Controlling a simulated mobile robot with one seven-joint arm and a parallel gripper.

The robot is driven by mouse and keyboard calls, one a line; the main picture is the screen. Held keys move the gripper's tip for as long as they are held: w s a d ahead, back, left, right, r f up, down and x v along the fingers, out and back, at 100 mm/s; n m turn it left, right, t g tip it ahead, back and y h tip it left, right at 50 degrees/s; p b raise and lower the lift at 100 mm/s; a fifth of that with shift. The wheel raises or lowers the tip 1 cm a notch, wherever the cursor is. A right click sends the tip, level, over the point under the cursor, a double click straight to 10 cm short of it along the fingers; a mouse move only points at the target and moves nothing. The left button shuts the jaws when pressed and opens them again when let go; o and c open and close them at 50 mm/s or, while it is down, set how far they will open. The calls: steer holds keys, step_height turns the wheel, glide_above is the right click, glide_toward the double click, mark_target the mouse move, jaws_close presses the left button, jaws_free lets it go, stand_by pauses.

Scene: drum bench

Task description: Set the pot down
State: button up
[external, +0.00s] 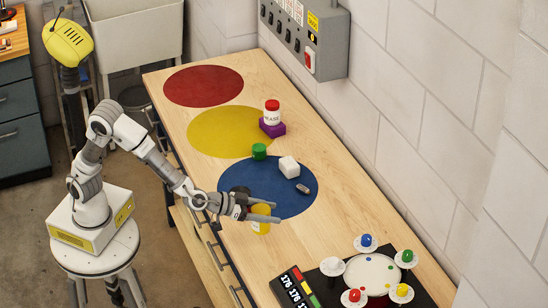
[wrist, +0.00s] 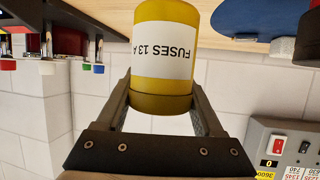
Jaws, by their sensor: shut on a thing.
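The yellow pot (external: 261,226) is in my gripper (external: 279,207), beside the front edge of the blue disc (external: 240,180) on the bench. The wrist view shows the pot (wrist: 164,85) close up, with a white label reading "FUSES 13 A". The fingers of my gripper (wrist: 160,104) are on either side of its darker yellow end, shut on it. The picture there is upside down, with the bench at the top.
A red disc (external: 203,86) and yellow disc (external: 215,131) lie farther back. A green cylinder (external: 259,151), white cube (external: 289,166) and small grey piece (external: 303,188) are nearby. A round device (external: 357,273) with coloured knobs sits front right.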

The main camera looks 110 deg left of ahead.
steer(key=shift+w+a+f+b, duration=0.15)
steer(key=shift+f+b, duration=0.2)
steer(key=shift+f, duration=0.4)
steer(key=shift+s+a+f+b, duration=0.1)
steer(key=shift+a+f+b, duration=0.2)
steer(key=shift+f, duration=0.45)
steer(key=shift+w+a+f+b, duration=0.1)
steer(key=shift+f+b, duration=0.3)
steer(key=shift+f, duration=0.35)
steer(key=shift+f, duration=0.1)
steer(key=shift+f, duration=0.15)
steer(key=o, duration=1.5)
steer(key=shift+c, duration=0.2)
